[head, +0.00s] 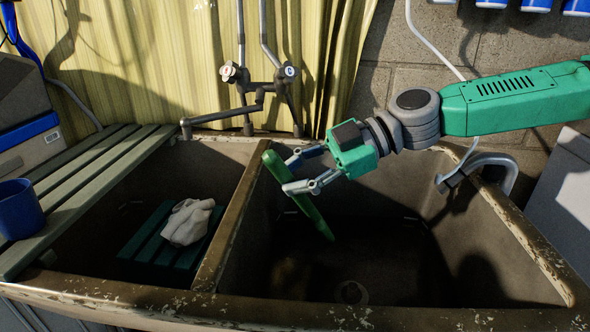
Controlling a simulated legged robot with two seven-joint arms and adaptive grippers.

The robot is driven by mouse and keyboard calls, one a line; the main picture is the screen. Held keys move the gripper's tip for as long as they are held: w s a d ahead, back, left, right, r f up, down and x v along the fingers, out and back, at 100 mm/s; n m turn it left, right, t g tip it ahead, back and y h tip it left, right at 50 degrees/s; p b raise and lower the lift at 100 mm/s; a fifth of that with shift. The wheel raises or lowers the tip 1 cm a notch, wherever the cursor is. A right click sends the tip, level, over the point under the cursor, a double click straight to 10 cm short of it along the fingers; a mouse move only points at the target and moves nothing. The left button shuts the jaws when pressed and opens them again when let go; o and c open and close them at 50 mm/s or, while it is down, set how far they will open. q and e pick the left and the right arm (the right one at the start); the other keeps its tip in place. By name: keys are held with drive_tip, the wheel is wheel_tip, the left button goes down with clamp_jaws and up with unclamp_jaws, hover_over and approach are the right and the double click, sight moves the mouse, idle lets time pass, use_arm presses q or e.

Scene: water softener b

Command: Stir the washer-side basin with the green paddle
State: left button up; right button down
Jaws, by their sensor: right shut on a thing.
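The green paddle (306,205) slants down into the right basin (385,270) of a double sink. My right gripper (288,174) is shut on its upper part, near the divider. The paddle's top end rises to about the divider's height, and its lower end hangs inside the right basin. I cannot tell whether its tip touches the bottom. A round drain shows on this basin's dark floor; I cannot make out any water. The left basin (105,225) lies across the divider. My left gripper is not in view.
A crumpled pale cloth (188,222) lies on a green slatted rack (150,245) in the left basin. A slatted board (80,190) holds a blue cup (20,208). Taps (258,78) stand behind the divider (235,215). A curved metal pipe (480,162) hooks over the right basin's back rim.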

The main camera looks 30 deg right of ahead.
sight(302, 204)
drive_tip(key=f+b, duration=0.1)
drive_tip(key=f, duration=0.1)
drive_tip(key=d+f+b, duration=0.1)
drive_tip(key=f, duration=0.1)
drive_tip(key=f+b, duration=0.1)
drive_tip(key=shift+d+f, duration=0.4)
drive_tip(key=f+b, duration=0.1)
drive_tip(key=f, duration=0.1)
drive_tip(key=f+b, duration=0.1)
drive_tip(key=b, duration=0.1)
drive_tip(key=shift+a+f, duration=0.2)
drive_tip(key=shift+f, duration=0.2)
drive_tip(key=shift+a, duration=0.1)
